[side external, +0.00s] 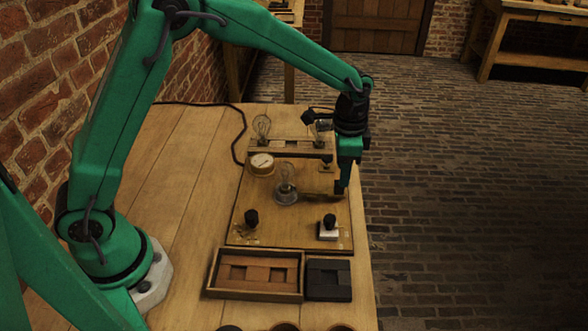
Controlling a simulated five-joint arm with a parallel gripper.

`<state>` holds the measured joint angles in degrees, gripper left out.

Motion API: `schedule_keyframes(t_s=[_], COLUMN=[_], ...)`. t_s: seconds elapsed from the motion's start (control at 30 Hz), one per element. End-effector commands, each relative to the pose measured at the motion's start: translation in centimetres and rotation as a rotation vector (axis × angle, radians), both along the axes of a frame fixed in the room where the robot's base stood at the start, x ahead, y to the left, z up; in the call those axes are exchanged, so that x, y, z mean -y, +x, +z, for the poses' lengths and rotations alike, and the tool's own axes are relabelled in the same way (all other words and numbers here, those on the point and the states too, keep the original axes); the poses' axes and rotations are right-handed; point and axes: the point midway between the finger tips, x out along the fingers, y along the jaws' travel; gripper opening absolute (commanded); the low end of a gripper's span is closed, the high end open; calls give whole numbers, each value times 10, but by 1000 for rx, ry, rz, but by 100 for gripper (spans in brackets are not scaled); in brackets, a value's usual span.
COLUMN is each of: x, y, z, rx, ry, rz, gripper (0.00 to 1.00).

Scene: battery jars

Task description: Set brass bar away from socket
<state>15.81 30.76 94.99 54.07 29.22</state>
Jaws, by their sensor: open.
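My gripper (341,187) points down over the right side of the wooden board. It is open, and its fingertips are small and dark here. A clear bulb stands in a round socket (286,197) at the middle of the board, left of my gripper. A thin dark brownish strip (318,195) lies between the socket and my gripper. It may be the brass bar, but it is too small and dim to be sure. I cannot tell whether my fingers touch it.
A raised rail (290,148) with two bulbs crosses the board's back, beside a round dial (262,163). Black knobs stand at front left (251,217) and front right (329,221). A wooden tray (212,273) and black block (328,278) sit in front. Bare tabletop lies left.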

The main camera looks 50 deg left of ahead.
Motion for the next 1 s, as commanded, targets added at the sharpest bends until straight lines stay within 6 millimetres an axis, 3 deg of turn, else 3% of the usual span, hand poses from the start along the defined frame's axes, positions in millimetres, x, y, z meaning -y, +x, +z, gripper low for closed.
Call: schedule_keyframes(t_s=[0.3,0.83,1.0], x=[1,-1,-8], y=[0,-1,-8], z=[34,40,53], rx=[1,4,22], ry=[0,-1,-6], rz=[-1,4,34], gripper=[44,44,44])
